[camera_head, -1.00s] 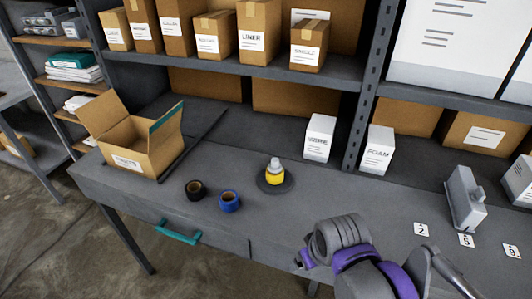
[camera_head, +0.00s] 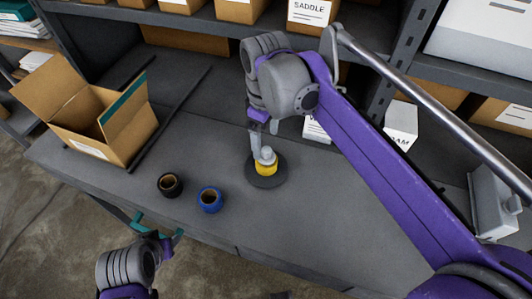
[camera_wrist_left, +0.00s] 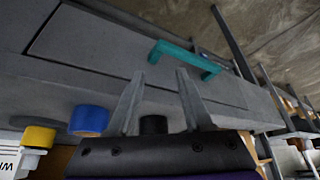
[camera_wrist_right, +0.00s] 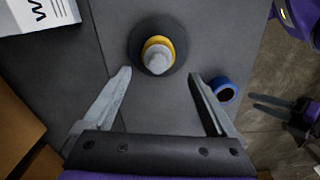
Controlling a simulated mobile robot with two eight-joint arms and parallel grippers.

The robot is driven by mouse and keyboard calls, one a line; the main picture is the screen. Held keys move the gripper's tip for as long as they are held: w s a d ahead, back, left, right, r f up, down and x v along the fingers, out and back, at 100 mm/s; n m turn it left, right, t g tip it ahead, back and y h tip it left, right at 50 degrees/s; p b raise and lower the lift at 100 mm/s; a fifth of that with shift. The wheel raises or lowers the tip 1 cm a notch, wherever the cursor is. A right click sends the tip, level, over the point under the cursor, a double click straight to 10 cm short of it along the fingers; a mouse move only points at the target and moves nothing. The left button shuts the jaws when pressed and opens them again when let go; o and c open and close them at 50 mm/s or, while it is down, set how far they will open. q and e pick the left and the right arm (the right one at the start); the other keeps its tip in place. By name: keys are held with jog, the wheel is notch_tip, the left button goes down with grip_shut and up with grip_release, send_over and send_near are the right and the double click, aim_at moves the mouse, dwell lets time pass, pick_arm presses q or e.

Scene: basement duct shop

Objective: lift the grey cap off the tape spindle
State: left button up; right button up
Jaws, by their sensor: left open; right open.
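The tape spindle stands upright on the bench, with a dark round base (camera_head: 267,178), yellow tape (camera_head: 266,168) and the grey cap (camera_head: 267,155) on top. My right gripper (camera_head: 260,148) is at the spindle, close to the cap. In the right wrist view the cap (camera_wrist_right: 157,60) lies beyond the open fingertips (camera_wrist_right: 162,75), roughly centred between them, and nothing is held. My left gripper is open and empty in the left wrist view (camera_wrist_left: 160,75), in front of the bench near the teal drawer handle (camera_wrist_left: 185,58). Its fingers are not clear in the head view.
A black tape roll (camera_head: 170,185) and a blue tape roll (camera_head: 210,199) lie left of the spindle. An open cardboard box (camera_head: 85,115) stands further left. White boxes, one here (camera_head: 400,124), stand behind at right. The front middle of the bench is clear.

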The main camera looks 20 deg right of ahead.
aim_at(266, 149)
jog(key=shift+w+f, duration=0.1)
jog(key=shift+f, duration=2.65)
jog(key=c, duration=1.4)
jog(key=shift+c, duration=0.2)
